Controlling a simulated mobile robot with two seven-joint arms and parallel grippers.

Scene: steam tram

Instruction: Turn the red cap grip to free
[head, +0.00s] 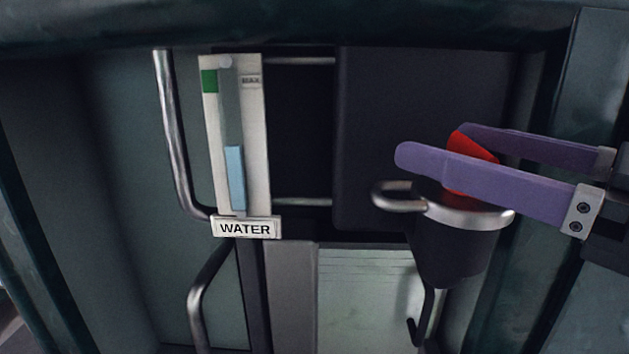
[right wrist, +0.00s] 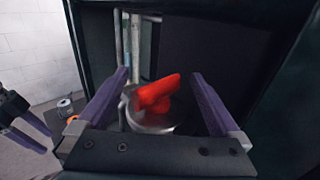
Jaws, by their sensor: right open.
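The red cap grip (head: 480,147) sits over a dark tapered cup (head: 458,250) with a metal rim (head: 468,215). In the right wrist view the red grip (right wrist: 158,93) is a slanted bar on top of the round metal piece. My right gripper (head: 435,145) reaches in from the right, its two purple fingers apart on either side of the red grip. In the right wrist view the fingers (right wrist: 160,76) show gaps to the red grip on both sides. The near finger hides part of it in the head view. My left gripper (right wrist: 24,135) shows partly at the left edge; its opening is unclear.
A gauge labelled WATER (head: 245,228) stands left of the cup, with a metal handrail (head: 172,130) beside it. A dark box (head: 390,110) is behind the cup. A small can (right wrist: 65,107) and an orange item lie at left in the wrist view.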

